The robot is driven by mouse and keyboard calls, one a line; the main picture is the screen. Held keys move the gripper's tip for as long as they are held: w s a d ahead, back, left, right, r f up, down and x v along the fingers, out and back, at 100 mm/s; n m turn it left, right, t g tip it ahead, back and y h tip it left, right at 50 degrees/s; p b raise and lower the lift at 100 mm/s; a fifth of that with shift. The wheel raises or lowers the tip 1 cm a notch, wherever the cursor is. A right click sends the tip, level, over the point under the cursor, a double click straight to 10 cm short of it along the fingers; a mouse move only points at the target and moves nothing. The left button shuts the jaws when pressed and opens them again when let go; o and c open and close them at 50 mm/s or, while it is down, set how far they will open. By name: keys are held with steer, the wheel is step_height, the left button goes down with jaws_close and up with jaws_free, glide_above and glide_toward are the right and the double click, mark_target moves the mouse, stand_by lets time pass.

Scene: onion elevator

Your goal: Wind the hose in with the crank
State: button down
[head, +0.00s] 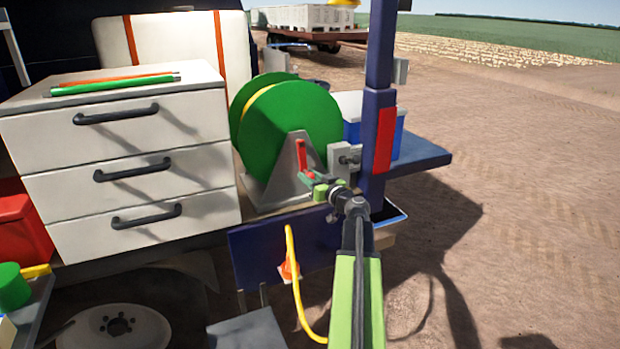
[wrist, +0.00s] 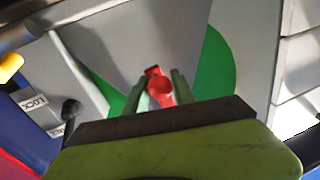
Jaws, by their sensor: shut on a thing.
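The green hose reel (head: 295,118) stands on a grey bracket (head: 272,180) on the vehicle's deck. A band of yellow hose shows between its discs. The red crank (head: 302,155) is on the reel's near side, its arm pointing roughly up and down. My gripper (head: 310,180) is at the crank's lower end. In the wrist view its two green fingers are shut on the red crank's round handle (wrist: 161,88). More yellow hose (head: 296,275) hangs below the deck and curves right toward the ground, where my arm hides it.
A grey lock block (head: 340,156) with a dark knob sits just right of the crank. A blue post (head: 378,90) with a red panel stands close to my arm. A white drawer cabinet (head: 130,165) is left of the reel. Open dirt lies to the right.

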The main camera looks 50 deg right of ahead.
steer(key=shift+s+d, duration=0.15)
steer(key=shift+s, duration=0.05)
stand_by(0.7)
